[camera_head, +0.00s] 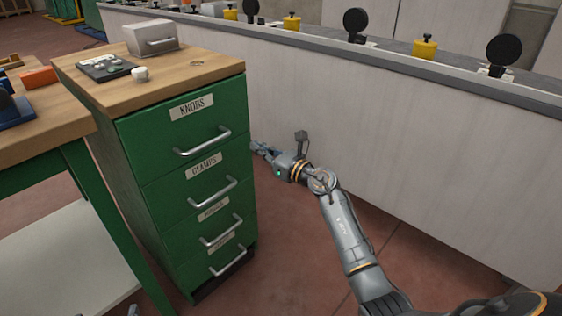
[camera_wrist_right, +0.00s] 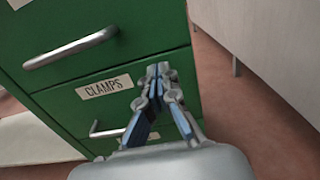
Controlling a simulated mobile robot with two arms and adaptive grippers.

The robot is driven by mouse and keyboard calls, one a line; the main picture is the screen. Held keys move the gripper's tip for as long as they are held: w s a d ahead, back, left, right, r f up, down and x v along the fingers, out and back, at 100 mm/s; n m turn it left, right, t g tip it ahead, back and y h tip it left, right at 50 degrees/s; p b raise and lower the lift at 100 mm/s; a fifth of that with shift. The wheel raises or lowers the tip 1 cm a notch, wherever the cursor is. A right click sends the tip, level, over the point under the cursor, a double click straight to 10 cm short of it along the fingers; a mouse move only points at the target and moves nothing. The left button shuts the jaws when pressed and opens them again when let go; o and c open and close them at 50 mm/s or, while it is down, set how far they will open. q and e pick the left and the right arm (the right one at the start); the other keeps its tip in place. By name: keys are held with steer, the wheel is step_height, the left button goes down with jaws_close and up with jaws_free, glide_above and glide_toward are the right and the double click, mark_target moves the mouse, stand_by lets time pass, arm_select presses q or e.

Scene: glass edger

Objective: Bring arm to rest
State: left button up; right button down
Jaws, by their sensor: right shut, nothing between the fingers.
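My right arm reaches in from the lower right of the head view. Its right gripper (camera_head: 259,149) is beside the right edge of the green drawer cabinet (camera_head: 130,165), near the level of the drawer labelled CLAMPS. In the wrist view the right gripper (camera_wrist_right: 158,72) has its fingertips together with nothing between them. Its fingers overlap the cabinet front (camera_wrist_right: 180,60) in that view, right of the CLAMPS label; whether they touch it I cannot tell. All drawers look closed. My left gripper is not in view.
A long pale panel wall (camera_head: 400,120) with yellow and black knobs along its top stands behind my arm. A wooden workbench (camera_head: 60,125) stands at the left. A grey box (camera_head: 150,38) and a dark tray (camera_head: 105,67) sit on the cabinet. Red floor (camera_head: 300,240) lies open between.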

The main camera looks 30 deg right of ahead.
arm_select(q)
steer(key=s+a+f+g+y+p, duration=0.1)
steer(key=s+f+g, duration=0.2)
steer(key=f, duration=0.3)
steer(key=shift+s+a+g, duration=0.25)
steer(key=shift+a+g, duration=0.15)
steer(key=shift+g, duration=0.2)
arm_select(e)
steer(key=v, duration=0.7)
steer(key=shift+s+d+f, duration=0.2)
steer(key=shift+d+f, duration=0.1)
